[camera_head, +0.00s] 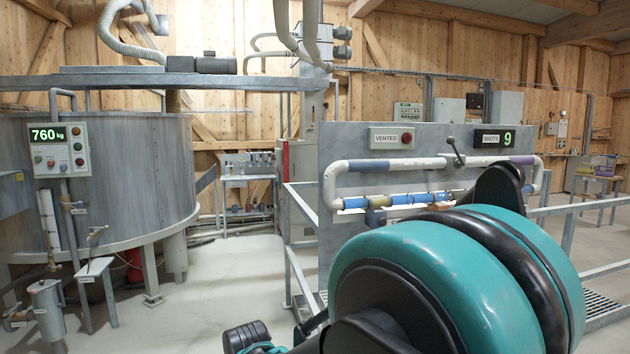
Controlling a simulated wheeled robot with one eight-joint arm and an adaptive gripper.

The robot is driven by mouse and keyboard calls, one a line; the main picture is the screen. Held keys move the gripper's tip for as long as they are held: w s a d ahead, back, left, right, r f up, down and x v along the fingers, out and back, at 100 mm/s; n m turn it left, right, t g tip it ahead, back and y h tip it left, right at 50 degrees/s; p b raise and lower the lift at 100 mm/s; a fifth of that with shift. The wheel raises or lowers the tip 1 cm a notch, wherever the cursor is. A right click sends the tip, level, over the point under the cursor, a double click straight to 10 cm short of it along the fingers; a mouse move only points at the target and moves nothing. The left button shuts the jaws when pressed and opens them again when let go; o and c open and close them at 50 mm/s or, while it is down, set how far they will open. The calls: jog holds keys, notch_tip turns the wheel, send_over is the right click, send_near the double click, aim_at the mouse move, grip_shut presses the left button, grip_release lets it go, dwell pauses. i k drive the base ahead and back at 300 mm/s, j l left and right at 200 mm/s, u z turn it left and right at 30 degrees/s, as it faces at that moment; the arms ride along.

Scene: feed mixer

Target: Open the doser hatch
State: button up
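A grey upright panel (340,230) stands in the middle, left of and behind my arm. It carries a box reading "VENTED" (391,138) with a red button, a display reading "SHOTS 9" (494,139), and a dark lever (455,151) between them. A white pipe loop (400,165) runs across its front, with a blue section (415,199) and brass-coloured fittings. I cannot tell which part is the doser hatch, or whether it is open. My teal and black arm covers the lower right of the panel. I cannot make out my gripper.
A large round metal tank (140,180) stands left, its control box (61,149) reading 760 kg. A small metal canister (47,312) is at the lower left. Grey railings (297,235) flank the panel. The floor (230,275) between tank and panel is clear.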

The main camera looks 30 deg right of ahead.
aim_at(303, 159)
jog(key=i+l+z, duration=0.25)
jog(key=i, duration=0.5)
jog(key=i+z, duration=0.25)
jog(key=i, duration=4.3)
